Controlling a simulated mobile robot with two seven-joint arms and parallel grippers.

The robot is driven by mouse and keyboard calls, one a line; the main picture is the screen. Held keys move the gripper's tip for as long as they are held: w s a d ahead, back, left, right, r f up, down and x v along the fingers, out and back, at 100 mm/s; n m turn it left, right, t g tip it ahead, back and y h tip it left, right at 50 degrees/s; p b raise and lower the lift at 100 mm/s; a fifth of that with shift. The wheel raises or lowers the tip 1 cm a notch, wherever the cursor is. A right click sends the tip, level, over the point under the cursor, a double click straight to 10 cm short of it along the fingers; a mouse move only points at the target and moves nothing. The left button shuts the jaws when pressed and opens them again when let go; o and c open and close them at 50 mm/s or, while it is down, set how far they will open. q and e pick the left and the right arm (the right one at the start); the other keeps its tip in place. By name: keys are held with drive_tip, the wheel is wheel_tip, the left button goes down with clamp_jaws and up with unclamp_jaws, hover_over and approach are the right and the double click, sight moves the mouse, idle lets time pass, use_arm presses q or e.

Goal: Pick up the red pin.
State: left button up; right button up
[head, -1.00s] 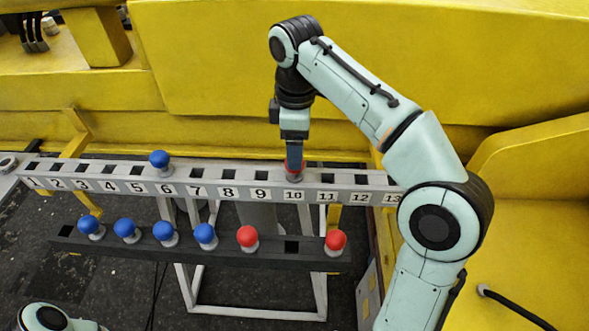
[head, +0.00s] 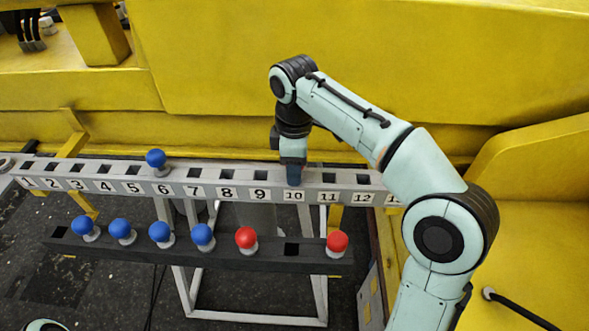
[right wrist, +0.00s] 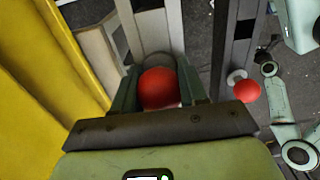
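My right gripper (head: 294,184) points down at slot 10 of the upper grey rail (head: 228,192). In the right wrist view a red pin's round head (right wrist: 160,88) sits between the fingers of my right gripper (right wrist: 158,80), close to both. I cannot tell whether the fingers press on it. In the head view the gripper hides this pin. Two other red pins stand in the lower dark rack, one left (head: 246,238) and one right (head: 337,242) of an empty hole. My left gripper is not in view.
Several blue pins (head: 160,234) stand in the lower dark rack (head: 270,262). One blue pin (head: 156,160) stands on the upper rail, near numbers 5 and 6. A yellow structure (head: 350,70) rises close behind the rail.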

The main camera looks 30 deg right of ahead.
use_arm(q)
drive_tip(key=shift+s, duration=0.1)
use_arm(e)
drive_tip(key=shift+s, duration=0.1)
drive_tip(key=c, duration=0.4)
drive_tip(key=shift+r, duration=0.1)
drive_tip(key=shift+c, duration=0.2)
drive_tip(key=r+p, duration=0.1)
drive_tip(key=r, duration=0.3)
drive_tip(key=r+p, duration=0.1)
drive_tip(key=r, duration=0.3)
drive_tip(key=shift+w+r, duration=0.2)
drive_tip(key=shift+r, duration=0.05)
drive_tip(key=shift+w+r, duration=0.15)
drive_tip(key=shift+r, duration=0.35)
drive_tip(key=shift+s+r, duration=0.2)
drive_tip(key=shift+s, duration=0.25)
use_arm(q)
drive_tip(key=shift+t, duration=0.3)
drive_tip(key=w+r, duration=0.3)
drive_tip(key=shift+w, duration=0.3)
use_arm(e)
drive_tip(key=shift+w, duration=0.1)
drive_tip(key=shift+w, duration=0.1)
drive_tip(key=shift+f, duration=0.1)
